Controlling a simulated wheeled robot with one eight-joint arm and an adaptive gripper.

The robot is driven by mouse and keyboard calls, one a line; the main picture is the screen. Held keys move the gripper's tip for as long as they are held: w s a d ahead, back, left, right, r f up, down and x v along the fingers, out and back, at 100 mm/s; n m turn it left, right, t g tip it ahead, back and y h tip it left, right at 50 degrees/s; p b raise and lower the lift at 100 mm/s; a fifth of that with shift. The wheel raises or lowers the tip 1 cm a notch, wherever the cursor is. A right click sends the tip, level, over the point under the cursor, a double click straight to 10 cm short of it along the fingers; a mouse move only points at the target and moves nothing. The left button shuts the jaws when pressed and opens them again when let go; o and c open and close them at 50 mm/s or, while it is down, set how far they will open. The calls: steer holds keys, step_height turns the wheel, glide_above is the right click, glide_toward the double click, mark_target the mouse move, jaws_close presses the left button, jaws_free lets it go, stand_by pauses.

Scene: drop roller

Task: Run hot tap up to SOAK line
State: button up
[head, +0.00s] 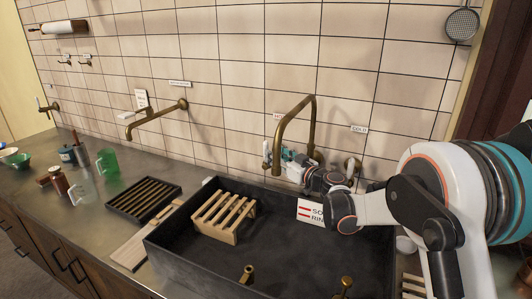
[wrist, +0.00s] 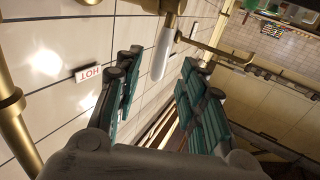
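The hot tap has a white lever handle (head: 266,147) on the wall left of the tall brass spout (head: 312,115). My gripper (head: 287,156) is close to it, partly behind the spout. In the wrist view, the fingers of my gripper (wrist: 160,64) are apart, with the white handle (wrist: 162,52) showing between their tips; I cannot tell whether they touch it. The HOT label (wrist: 89,73) is on the tiles. A white card with red marks (head: 310,211), lettered SO and RIN, is at the black sink (head: 190,270), partly hidden by my arm. No water shows.
The COLD label (head: 359,128) and cold tap (head: 352,166) are right of the spout, close to my arm. A wooden rack (head: 224,215) stands in the sink.

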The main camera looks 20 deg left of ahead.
steer(key=b+x, duration=0.1)
steer(key=x, duration=0.5)
steer(key=shift+a, duration=0.15)
jaws_close()
